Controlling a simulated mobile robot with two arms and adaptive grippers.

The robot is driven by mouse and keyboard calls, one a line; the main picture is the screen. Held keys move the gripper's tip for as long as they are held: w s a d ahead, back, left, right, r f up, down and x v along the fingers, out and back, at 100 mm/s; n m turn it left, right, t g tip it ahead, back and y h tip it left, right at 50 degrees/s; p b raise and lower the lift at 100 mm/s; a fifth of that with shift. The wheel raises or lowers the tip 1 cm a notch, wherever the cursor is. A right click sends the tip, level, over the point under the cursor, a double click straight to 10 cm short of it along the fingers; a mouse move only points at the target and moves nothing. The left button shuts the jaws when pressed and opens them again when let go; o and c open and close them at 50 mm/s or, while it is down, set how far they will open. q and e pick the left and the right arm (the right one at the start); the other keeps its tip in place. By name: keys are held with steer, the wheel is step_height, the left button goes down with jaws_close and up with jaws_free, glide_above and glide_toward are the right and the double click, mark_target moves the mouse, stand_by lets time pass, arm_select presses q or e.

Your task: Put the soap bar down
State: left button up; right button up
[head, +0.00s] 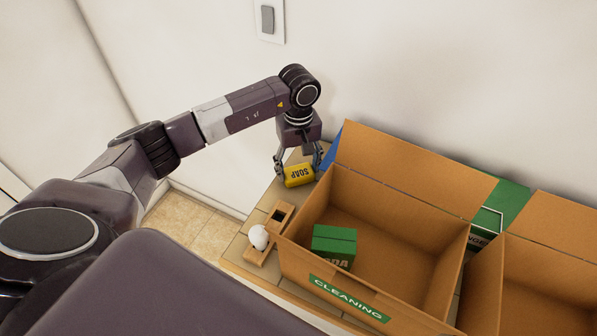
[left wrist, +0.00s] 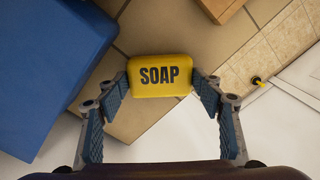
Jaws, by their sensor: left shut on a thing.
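The yellow soap bar (head: 299,175) with black lettering is at the far left end of the tiled counter, beside the cardboard box. My left gripper (head: 299,168) is shut on it from above. In the left wrist view the soap bar (left wrist: 160,76) sits between the two fingertips (left wrist: 160,82), its SOAP face toward the camera. I cannot tell whether its underside touches the counter top. My right gripper is not in view.
A cardboard box (head: 350,293) labelled CLEANING holds a green box (head: 334,244). A wooden holder (head: 268,236) with a white egg-shaped thing (head: 258,237) stands in front of the soap. A blue object (left wrist: 50,70) is close by. Bare tiled counter (head: 245,245) shows near the left edge.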

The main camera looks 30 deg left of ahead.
mark_target(299, 171)
arm_select(q)
steer(key=shift+r, duration=0.55)
step_height(299, 171, up, 19)
steer(key=b, duration=0.4)
